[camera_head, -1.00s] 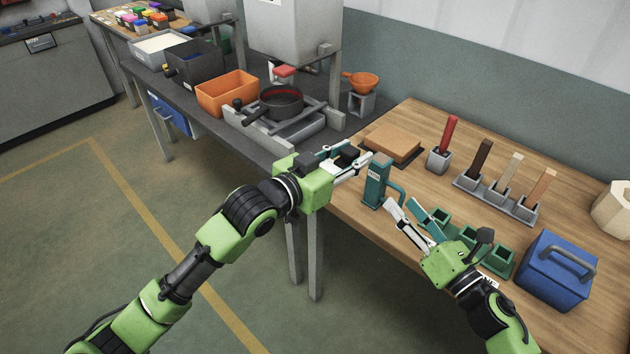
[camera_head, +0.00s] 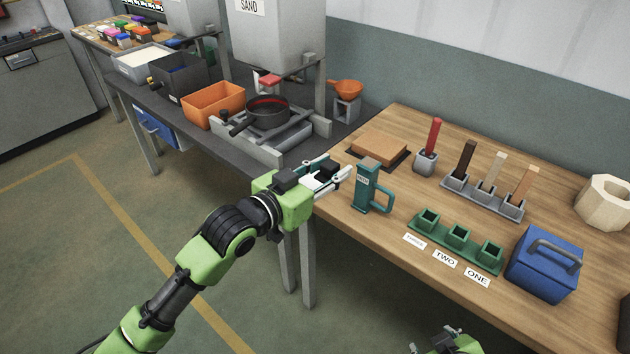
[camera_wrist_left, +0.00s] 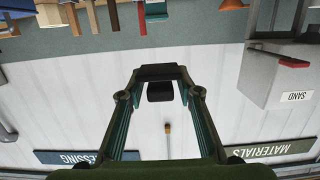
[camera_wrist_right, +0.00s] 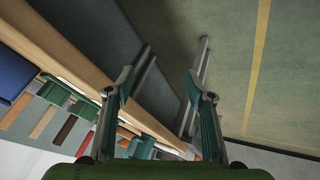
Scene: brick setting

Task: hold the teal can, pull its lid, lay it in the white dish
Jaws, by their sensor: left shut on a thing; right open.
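My right gripper is open and empty in the right wrist view (camera_wrist_right: 175,48), off the table's front edge. A cream faceted bowl (camera_head: 606,203) at the right may be the white dish.
A green rack (camera_head: 455,241) with several sockets and labels stands right of the can. A blue box (camera_head: 546,265) is beyond it. Sticks in a grey holder (camera_head: 483,197) and a brown block (camera_head: 380,149) stand behind. Bare tabletop lies between rack and holder.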

